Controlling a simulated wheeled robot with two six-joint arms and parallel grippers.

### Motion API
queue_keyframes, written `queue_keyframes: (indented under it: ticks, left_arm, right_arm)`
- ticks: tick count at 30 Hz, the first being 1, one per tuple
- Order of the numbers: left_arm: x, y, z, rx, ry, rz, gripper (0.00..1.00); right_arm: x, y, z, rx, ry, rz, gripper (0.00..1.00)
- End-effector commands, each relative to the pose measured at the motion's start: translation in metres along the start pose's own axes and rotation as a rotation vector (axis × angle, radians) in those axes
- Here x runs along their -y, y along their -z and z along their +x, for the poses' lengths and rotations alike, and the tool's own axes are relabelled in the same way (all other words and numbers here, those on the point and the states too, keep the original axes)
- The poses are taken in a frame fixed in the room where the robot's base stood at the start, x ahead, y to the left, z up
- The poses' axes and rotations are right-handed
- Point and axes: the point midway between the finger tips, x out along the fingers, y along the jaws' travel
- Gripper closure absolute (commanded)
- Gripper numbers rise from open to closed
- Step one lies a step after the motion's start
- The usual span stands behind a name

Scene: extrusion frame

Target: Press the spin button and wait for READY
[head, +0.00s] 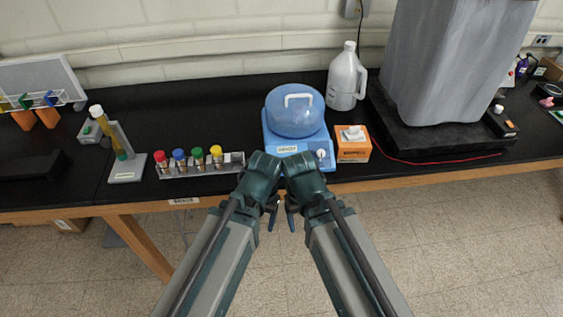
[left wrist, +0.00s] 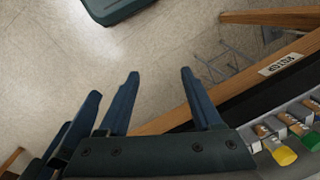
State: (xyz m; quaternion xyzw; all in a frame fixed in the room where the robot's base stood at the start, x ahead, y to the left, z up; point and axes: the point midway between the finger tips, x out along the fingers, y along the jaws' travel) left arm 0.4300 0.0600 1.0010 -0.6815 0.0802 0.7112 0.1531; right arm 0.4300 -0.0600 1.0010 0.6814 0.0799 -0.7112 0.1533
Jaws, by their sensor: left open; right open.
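A blue centrifuge (head: 270,138) stands on the black bench with its translucent blue dome lid (head: 294,118) on top, a white handle on the lid. Its front has a pale label (head: 287,149) too small to read with certainty and a round white control (head: 321,154) at the right; I cannot tell which part is the spin button. My left gripper (head: 271,218) and right gripper (head: 291,220) are side by side in front of the bench edge, apart from the centrifuge. The left gripper (left wrist: 160,73) is open and empty in the left wrist view. The right gripper also looks open and empty.
A rack (head: 202,171) of colour-capped vials stands left of the centrifuge, an orange box (head: 353,150) right of it, a white jug (head: 345,78) behind. A tube stand (head: 126,168) is farther left. The floor in front is clear.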

Motion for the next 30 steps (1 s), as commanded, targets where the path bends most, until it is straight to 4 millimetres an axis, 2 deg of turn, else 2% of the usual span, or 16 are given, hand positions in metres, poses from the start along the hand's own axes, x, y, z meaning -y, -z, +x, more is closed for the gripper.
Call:
queue_keyframes:
  ticks: [6,7,10,13,17,18,24,30]
  left_arm:
    - [0.0,0.0,0.0,0.0,0.0,0.0,0.34]
    - [0.0,0.0,0.0,0.0,0.0,0.0,0.37]
    - [0.001,0.003,-0.004,-0.007,-0.005,0.015,0.55]
    - [0.001,0.015,-0.017,-0.033,-0.024,0.083,0.73]
    - [0.005,0.046,-0.046,-0.11,-0.059,0.255,0.97]
    - [0.006,0.057,-0.056,-0.142,-0.069,0.319,1.0]
    - [0.016,0.108,-0.101,-0.306,-0.077,0.621,1.0]
    - [0.027,0.144,-0.133,-0.43,-0.042,0.831,1.0]
  right_arm:
    - [0.0,0.0,0.0,0.0,0.0,0.0,0.27]
    - [0.0,0.0,0.0,0.0,0.0,0.0,0.27]
    - [0.0,0.0,-0.004,0.0,0.0,0.0,0.27]
    - [-0.002,-0.001,-0.017,0.0,0.0,0.001,0.27]
    - [-0.004,-0.003,-0.044,0.0,0.001,0.004,0.27]
    - [-0.005,-0.003,-0.053,0.0,0.001,0.005,0.27]
    - [-0.009,-0.005,-0.092,0.001,0.002,0.009,0.27]
    - [-0.011,-0.007,-0.116,0.001,0.003,0.012,0.27]
